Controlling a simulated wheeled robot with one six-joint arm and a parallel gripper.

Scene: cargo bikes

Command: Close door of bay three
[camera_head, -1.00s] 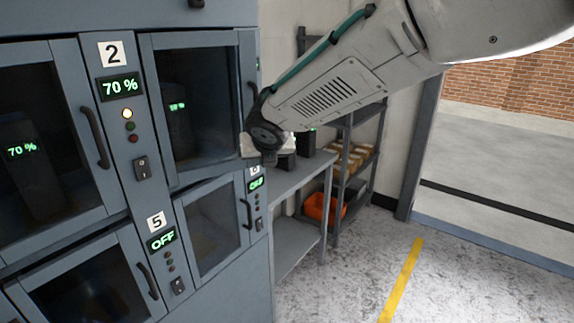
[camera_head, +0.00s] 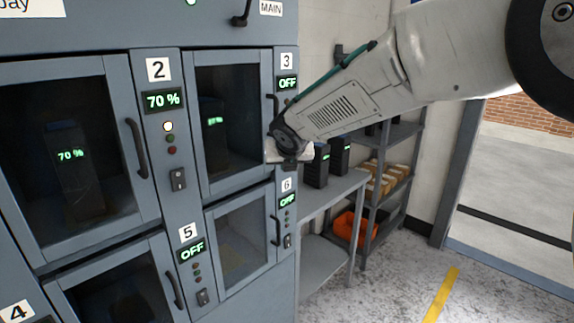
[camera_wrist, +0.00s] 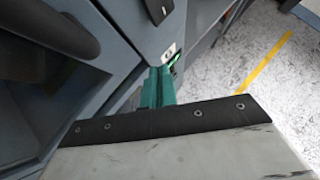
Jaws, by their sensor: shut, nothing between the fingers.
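The door of bay three (camera_head: 233,178), a grey frame with a dark glass pane, is left of the "3" label (camera_head: 287,61) and its "OFF" display. It looks flush or nearly flush with the cabinet; I cannot tell whether a small gap is left. A dark battery (camera_head: 213,150) shows behind the glass. My gripper (camera_wrist: 158,88) is shut and empty, with its green fingers close to the door's edge in the wrist view; contact is unclear. In the head view my wrist (camera_head: 288,150) covers the door's lower right edge. The door handle (camera_head: 272,106) shows just above it.
Bay two's door (camera_head: 137,140) and bay six's door (camera_head: 240,240) look shut. A grey table (camera_head: 318,205) with black batteries stands right of the cabinet. Behind it is a shelf rack (camera_head: 400,130) with an orange bin (camera_head: 352,230). The floor at right is clear.

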